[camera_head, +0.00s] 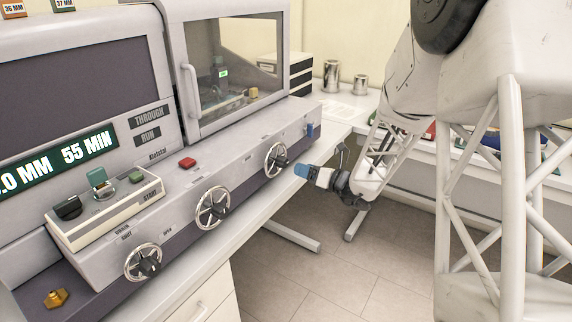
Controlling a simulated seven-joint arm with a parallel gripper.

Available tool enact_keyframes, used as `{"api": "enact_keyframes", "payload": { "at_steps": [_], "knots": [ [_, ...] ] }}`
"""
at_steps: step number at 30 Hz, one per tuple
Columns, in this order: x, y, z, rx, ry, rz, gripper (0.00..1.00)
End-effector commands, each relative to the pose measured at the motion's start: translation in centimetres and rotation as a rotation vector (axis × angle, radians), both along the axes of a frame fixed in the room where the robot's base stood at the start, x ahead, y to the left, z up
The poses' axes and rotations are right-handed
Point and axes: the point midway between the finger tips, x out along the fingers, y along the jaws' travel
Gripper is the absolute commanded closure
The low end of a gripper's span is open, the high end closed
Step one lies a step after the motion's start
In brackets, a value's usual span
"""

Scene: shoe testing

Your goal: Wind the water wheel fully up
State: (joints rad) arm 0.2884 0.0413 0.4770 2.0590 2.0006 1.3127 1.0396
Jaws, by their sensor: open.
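Three spoked handwheels with dark knobs line the sloping front of a grey machine (245,150): a near-left wheel (130,262), a middle wheel (201,208) and a far-right wheel (270,162). The labels beside them are too small to read surely, so I cannot tell which is the water wheel. My gripper (300,170), with blue at its tip, is to the right of the far-right wheel and a little lower in the picture. It points left toward the machine and appears apart from that wheel. It is open and holds nothing visible.
A control box (105,212) with dark and green knobs and a red button (187,163) sit on the machine's ledge. A glazed chamber (235,65) rises behind. A brass fitting (56,298) is at lower left. Metal cups (331,75) stand on the back bench. Open floor lies below my gripper.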

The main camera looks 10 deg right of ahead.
Motion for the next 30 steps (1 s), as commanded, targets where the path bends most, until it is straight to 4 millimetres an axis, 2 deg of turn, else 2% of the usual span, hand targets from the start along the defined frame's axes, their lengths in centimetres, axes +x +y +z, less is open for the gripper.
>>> {"api": "enact_keyframes", "payload": {
  "at_steps": [30],
  "knots": [
    [-0.27,-0.09,-0.02,-0.999,-0.998,0.0,0.36]
  ]
}}
